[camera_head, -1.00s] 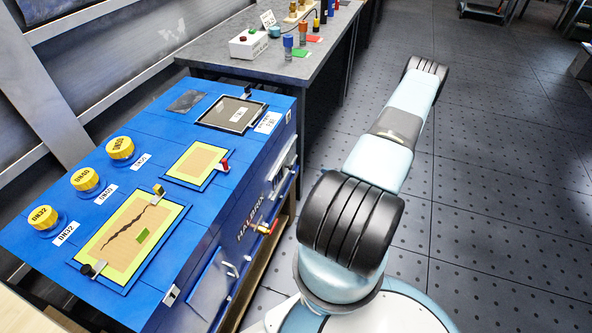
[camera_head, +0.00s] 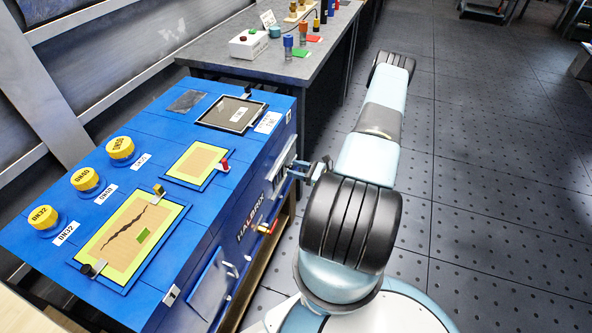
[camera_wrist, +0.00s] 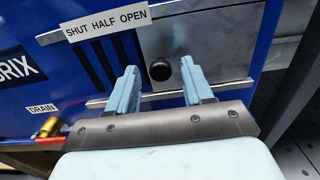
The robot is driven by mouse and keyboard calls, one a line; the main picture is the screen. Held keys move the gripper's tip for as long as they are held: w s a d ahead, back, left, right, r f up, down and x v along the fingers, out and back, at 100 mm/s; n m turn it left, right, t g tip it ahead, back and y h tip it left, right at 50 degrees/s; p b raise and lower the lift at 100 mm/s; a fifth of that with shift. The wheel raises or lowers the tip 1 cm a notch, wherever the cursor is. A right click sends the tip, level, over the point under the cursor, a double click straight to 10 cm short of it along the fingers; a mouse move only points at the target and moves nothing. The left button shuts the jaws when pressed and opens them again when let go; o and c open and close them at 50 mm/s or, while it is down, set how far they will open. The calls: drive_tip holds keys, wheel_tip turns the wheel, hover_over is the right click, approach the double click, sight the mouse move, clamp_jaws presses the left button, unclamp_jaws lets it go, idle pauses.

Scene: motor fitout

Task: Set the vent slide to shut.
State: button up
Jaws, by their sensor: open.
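The vent slide (camera_wrist: 210,50) is a bare metal plate with a black round knob (camera_wrist: 160,71), between two rails on the blue cabinet's side. The plate sits at the right, by the OPEN end of the label strip (camera_wrist: 105,21) reading SHUT HALF OPEN. Dark vent slots (camera_wrist: 100,62) show uncovered to its left. My gripper (camera_wrist: 159,68) is open, its two fingers either side of the knob in the wrist view; I cannot tell whether they touch it. In the head view my gripper (camera_head: 314,168) is at the cabinet's right side.
A DRAIN label (camera_wrist: 42,108) and a brass fitting with a red handle (camera_wrist: 50,128) lie lower left of the vent. The blue cabinet (camera_head: 150,270) carries yellow caps and panels on top. A grey workbench (camera_head: 290,70) stands beyond. Open floor lies right.

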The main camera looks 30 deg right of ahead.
clamp_jaws()
idle(0.4)
